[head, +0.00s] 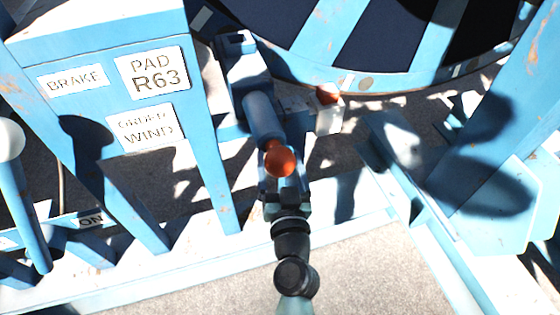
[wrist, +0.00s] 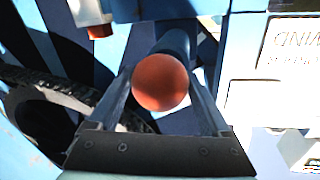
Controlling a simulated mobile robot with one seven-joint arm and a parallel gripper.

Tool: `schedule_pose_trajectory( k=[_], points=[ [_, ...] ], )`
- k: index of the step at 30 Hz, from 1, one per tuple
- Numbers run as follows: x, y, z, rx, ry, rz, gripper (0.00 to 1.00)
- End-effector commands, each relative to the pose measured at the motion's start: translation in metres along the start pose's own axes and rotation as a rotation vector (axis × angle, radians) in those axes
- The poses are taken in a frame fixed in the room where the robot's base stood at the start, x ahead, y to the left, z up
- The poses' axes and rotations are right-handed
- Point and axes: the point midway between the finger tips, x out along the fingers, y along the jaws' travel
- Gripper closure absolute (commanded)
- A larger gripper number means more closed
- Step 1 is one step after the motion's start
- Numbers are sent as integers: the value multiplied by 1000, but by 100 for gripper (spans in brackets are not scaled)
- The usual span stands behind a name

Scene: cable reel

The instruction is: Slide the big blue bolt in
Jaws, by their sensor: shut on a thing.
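The big blue bolt (head: 262,118) is a thick blue cylinder with an orange round knob (head: 279,161) at its near end. Its far end meets a blue block (head: 245,75) on the frame beside the reel. In the wrist view the knob (wrist: 160,82) sits between my two fingers, with the blue shaft (wrist: 174,43) running away behind it. My gripper (head: 281,180) is shut on the knob end of the bolt. How deep the bolt sits in the block is hard to tell.
A blue cabinet (head: 185,140) with labels stands left of the bolt. The blue cable reel (head: 350,45) is behind. A pale block with a smaller orange knob (head: 327,93) is to the right. A blue frame beam (head: 405,165) lies further right.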

Motion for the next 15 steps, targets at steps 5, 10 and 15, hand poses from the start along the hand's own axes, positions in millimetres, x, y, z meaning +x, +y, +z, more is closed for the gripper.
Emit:
schedule_pose_trajectory(
  k=[5,10,15],
  points=[
    [0,0,0,0,0,0,100],
    [11,-2,1,1,0,-1,100],
    [44,-9,2,0,2,-2,100]
  ],
)
